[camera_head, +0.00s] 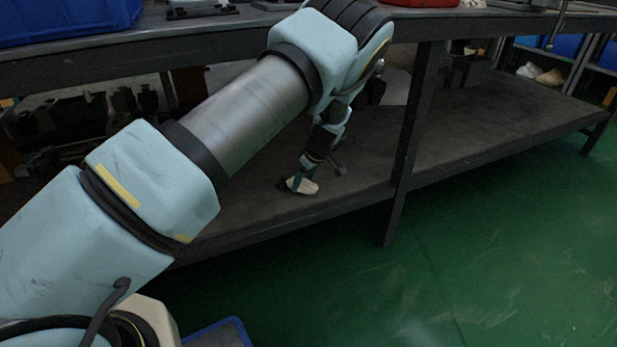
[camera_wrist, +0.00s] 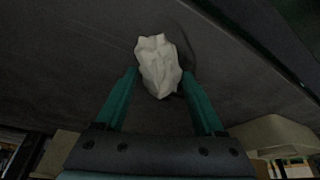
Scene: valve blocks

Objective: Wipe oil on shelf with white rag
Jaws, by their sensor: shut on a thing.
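A crumpled white rag (camera_wrist: 158,66) is between the fingertips of my gripper (camera_wrist: 160,80) in the wrist view. The green fingers are shut on it from both sides. In the head view my gripper (camera_head: 303,178) reaches down to the lower shelf (camera_head: 350,182), and the white rag (camera_head: 304,187) is at or just above the dark shelf surface, near its front edge. A darker patch, perhaps oil or shadow, shows beside the rag in the wrist view. I cannot tell which it is.
The upper table (camera_head: 130,45) overhangs the lower shelf. A dark table leg (camera_head: 409,150) stands right of my gripper. A blue crate (camera_head: 65,18) and a red container (camera_head: 425,3) are on top. Dark machine parts (camera_head: 75,120) lie at the left. The shelf right of the leg is largely clear.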

